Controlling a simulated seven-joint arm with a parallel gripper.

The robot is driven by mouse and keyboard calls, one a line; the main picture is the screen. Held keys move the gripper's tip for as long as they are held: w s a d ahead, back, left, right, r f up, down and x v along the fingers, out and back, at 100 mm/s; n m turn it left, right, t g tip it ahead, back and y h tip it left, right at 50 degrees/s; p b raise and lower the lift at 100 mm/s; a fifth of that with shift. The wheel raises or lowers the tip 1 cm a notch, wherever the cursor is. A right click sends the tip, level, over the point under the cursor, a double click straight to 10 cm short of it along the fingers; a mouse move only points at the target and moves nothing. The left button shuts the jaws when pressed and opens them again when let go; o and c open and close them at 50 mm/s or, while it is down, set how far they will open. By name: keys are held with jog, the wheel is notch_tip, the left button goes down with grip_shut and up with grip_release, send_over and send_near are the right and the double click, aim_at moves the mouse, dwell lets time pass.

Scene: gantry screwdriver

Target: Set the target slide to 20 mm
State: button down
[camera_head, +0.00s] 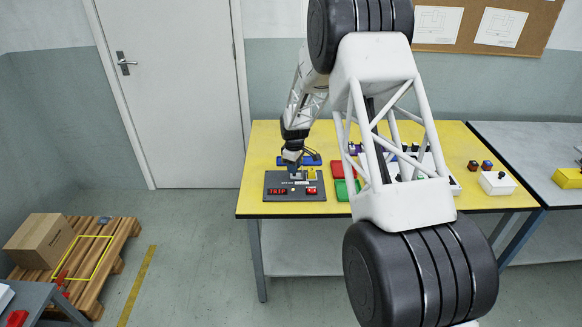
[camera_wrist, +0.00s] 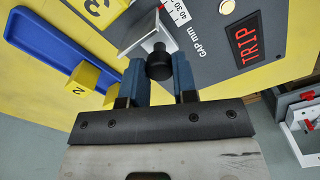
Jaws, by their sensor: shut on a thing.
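The dark grey gauge panel (camera_head: 284,199) lies on the yellow table, with red lit displays. In the wrist view the panel (camera_wrist: 222,78) shows a "GAP mm" label, a red "TRIP" display (camera_wrist: 248,38) and a white scale (camera_wrist: 178,11) with 40 and 30 readable. The target slide, a pale metal plate (camera_wrist: 143,36) with a black knob (camera_wrist: 158,63), sits beside the scale. My gripper (camera_wrist: 158,74) is shut on the knob, one blue-grey finger on each side. In the head view my gripper (camera_head: 294,172) is over the panel's back part. The slide's exact reading cannot be told.
Yellow blocks marked 2 (camera_wrist: 88,88) and 3 (camera_wrist: 98,10) and a blue tray (camera_wrist: 48,50) lie close to my gripper. A white box (camera_head: 497,183) is further right.

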jog(key=c, duration=1.2)
grip_release()
jog(key=shift+o, duration=0.2)
jog(key=shift+r, duration=0.1)
jog(key=shift+r, duration=3.85)
